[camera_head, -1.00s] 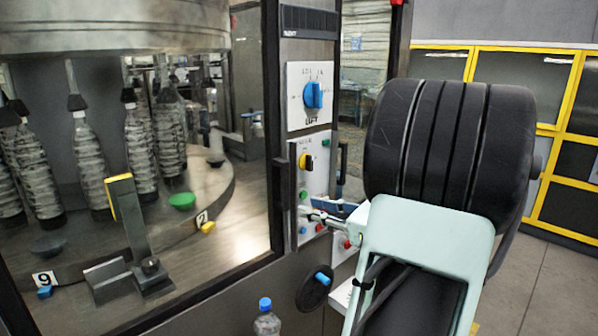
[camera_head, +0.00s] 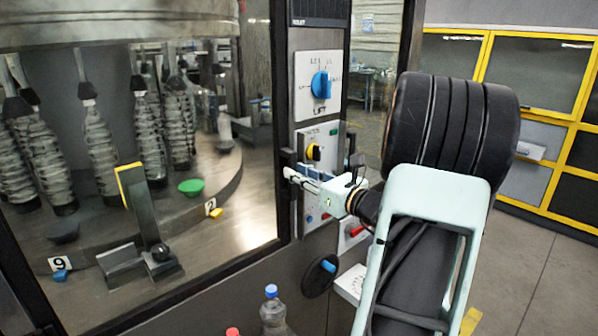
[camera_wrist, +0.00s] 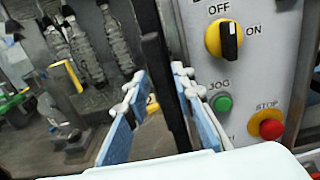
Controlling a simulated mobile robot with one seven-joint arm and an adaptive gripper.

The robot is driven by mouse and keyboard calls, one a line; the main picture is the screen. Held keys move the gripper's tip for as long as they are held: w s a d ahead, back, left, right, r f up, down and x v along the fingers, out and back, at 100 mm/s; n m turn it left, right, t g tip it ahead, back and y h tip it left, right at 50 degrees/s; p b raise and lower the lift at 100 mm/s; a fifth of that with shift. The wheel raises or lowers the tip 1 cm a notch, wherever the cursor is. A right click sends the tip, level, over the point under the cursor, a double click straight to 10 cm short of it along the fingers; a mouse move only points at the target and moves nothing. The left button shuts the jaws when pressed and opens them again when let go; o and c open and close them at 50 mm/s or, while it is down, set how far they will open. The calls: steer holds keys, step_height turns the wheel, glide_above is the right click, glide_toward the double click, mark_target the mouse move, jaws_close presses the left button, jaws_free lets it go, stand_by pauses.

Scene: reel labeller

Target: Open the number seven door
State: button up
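A glass door (camera_head: 150,262) in a black frame closes the front of the machine on the left. No number seven is clearly readable on it. Its upright black handle (camera_wrist: 160,75) runs between my gripper's fingers in the wrist view; in the head view the handle (camera_head: 282,205) stands at the door's right edge. My gripper (camera_wrist: 161,88) is open, with a blue-padded white finger on each side of the handle. Gaps show, so it is not clamped. In the head view my gripper (camera_head: 290,174) reaches left across the control panel, partly hiding the handle.
A blue-capped bottle (camera_head: 271,316) and a black handwheel (camera_head: 319,278) are below. Open floor lies right.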

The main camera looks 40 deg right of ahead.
steer(key=shift+w, duration=0.1)
steer(key=shift+c, duration=0.6)
jaws_close()
